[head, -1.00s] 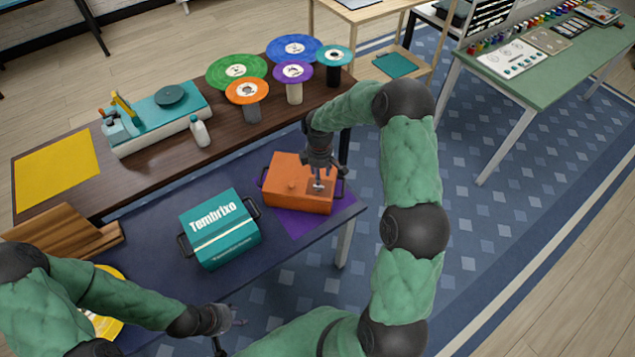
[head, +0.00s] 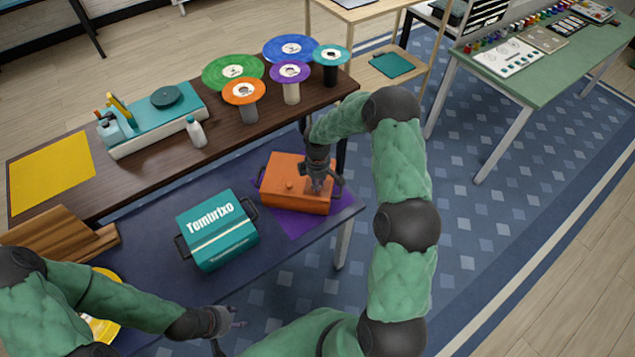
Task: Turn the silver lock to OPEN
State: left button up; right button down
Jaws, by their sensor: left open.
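An orange box (head: 283,197) with dark side handles and a small round orange knob (head: 289,185) on its lid sits on a purple mat (head: 297,225). My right gripper (head: 320,187) points down at the right part of the lid, around where a small silver fitting sits. The gripper hides most of that spot, so I cannot make out the lock, its marks or its turn position, nor whether the fingers hold anything. My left gripper (head: 231,318) is open and empty, low at the front edge of the dark table, away from the orange box.
A teal Tembrixo box (head: 218,240) with dark handles stands left of the orange box on the dark blue table (head: 140,225). Wooden boards (head: 55,238) lie at its left end. Behind, a brown bench (head: 165,172) holds discs on stands, a white bottle (head: 196,133) and a teal machine (head: 155,120).

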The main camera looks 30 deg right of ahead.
jog(key=shift+n, duration=0.4)
jog(key=n+p, duration=0.1)
jog(key=n, duration=0.2)
jog(key=shift+w+r+p, duration=0.1)
jog(key=shift+p, duration=0.2)
jog(key=n+p, duration=0.2)
jog(key=n, duration=0.3)
jog(key=shift+w+a+n, duration=0.1)
jog(key=shift+a+n, duration=0.05)
jog(key=shift+n, duration=0.15)
jog(key=n+p, duration=0.1)
jog(key=n, duration=0.3)
jog(key=shift+a, duration=0.1)
jog(key=n+p, duration=0.1)
jog(key=n, duration=0.3)
jog(key=shift+a, duration=0.1)
jog(key=shift+n+p, duration=0.3)
jog(key=shift+n, duration=0.1)
jog(key=c, duration=1.2)
grip_release()
